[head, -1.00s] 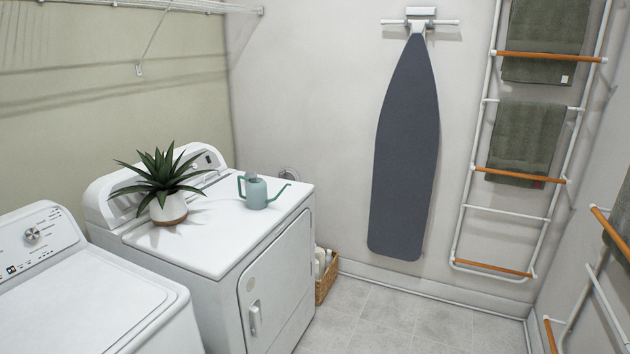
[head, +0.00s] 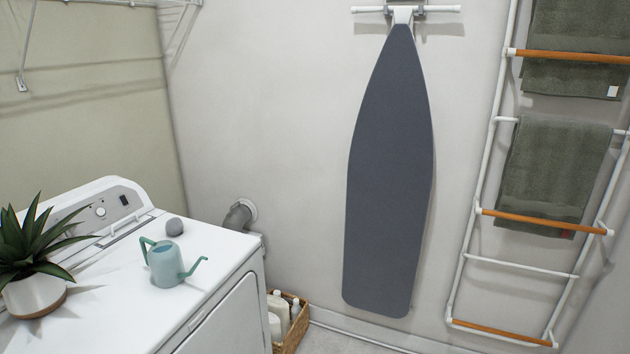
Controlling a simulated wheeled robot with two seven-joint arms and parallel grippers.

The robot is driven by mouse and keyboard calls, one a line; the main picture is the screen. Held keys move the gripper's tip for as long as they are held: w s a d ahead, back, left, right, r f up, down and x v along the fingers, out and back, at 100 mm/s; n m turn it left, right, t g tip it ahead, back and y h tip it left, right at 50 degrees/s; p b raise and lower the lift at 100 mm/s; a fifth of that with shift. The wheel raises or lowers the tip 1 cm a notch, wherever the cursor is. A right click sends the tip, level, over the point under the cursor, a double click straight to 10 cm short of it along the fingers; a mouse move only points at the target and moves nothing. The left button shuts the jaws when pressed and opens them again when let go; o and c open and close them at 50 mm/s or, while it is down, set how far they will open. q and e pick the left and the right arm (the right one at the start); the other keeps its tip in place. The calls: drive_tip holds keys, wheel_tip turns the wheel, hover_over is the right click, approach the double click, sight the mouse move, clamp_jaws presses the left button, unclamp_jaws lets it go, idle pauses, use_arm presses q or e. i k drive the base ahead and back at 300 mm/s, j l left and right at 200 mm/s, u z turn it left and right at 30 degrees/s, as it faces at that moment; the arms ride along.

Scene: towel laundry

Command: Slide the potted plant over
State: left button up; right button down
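The potted plant (head: 35,290) has dark green spiky leaves in a white pot with a brown base. It stands upright on top of the white dryer (head: 120,325) at the left edge of the head view, and its leftmost leaves are cut off by the frame. Neither of my grippers is in view.
A wicker basket with bottles (head: 291,338) sits on the floor beside the dryer. An ironing board (head: 390,180) and a towel ladder (head: 474,220) are at the wall.

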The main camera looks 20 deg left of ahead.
sight(30, 284)
drive_tip(key=i+u, duration=0.3)
drive_tip(key=i, duration=0.25)
drive_tip(key=i+u, duration=0.25)
drive_tip(key=i, duration=0.3)
drive_tip(key=i+l+u, duration=0.3)
drive_tip(key=i, duration=0.2)
drive_tip(key=u, duration=0.45)
drive_tip(key=i+u, duration=0.1)
drive_tip(key=u, duration=0.3)
drive_tip(key=l+u, duration=0.1)
drive_tip(key=u, duration=0.35)
drive_tip(key=i+l+u, duration=0.1)
drive_tip(key=u, duration=0.35)
